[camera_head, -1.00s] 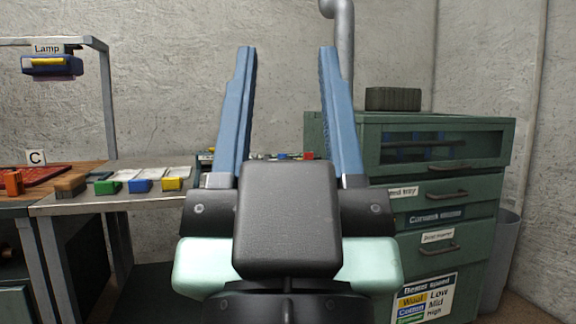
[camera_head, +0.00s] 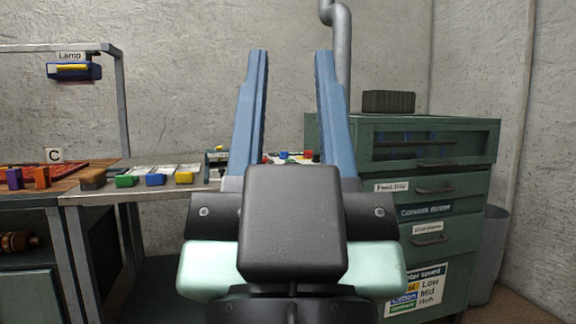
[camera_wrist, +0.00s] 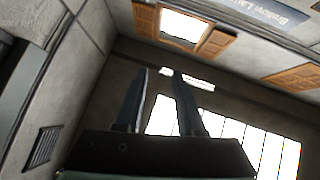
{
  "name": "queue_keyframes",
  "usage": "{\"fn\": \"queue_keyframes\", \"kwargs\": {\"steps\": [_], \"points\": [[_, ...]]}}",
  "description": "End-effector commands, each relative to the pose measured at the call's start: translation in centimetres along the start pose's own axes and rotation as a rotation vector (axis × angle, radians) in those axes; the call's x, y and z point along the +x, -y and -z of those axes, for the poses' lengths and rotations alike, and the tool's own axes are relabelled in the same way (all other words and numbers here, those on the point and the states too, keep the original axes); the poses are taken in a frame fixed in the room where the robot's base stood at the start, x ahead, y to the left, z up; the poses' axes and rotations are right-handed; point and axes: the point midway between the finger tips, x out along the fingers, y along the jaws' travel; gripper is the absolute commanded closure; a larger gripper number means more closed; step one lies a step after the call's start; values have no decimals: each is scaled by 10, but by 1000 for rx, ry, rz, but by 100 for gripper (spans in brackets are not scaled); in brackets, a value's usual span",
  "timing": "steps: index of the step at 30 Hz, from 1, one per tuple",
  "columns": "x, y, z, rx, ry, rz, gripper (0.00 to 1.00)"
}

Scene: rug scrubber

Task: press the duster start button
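My gripper (camera_head: 291,55) is raised in the middle of the head view, with two blue fingers standing upright and apart. Nothing is between them. In the wrist view my gripper (camera_wrist: 160,72) points toward bright windows, and its fingers are also apart. Behind the fingers in the head view, a small panel with red and blue parts (camera_head: 284,155) shows at bench height. It is partly hidden by my gripper.
A green drawer cabinet (camera_head: 470,205) stands at the right, with a dark box (camera_head: 389,101) on top and a grey bin (camera_head: 492,245) beside it. A grey bench (camera_head: 150,190) at the left holds brushes and coloured blocks. A lamp (camera_head: 74,71) hangs above it.

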Motion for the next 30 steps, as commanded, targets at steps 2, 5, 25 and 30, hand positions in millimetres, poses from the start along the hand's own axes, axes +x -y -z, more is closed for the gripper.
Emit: {"fn": "queue_keyframes", "kwargs": {"steps": [2,5,25,30], "points": [[0,0,0,0,0,0,79],[0,0,0,0,0,0,97],[0,0,0,0,-1,0,100],[0,0,0,0,-1,0,100]]}}
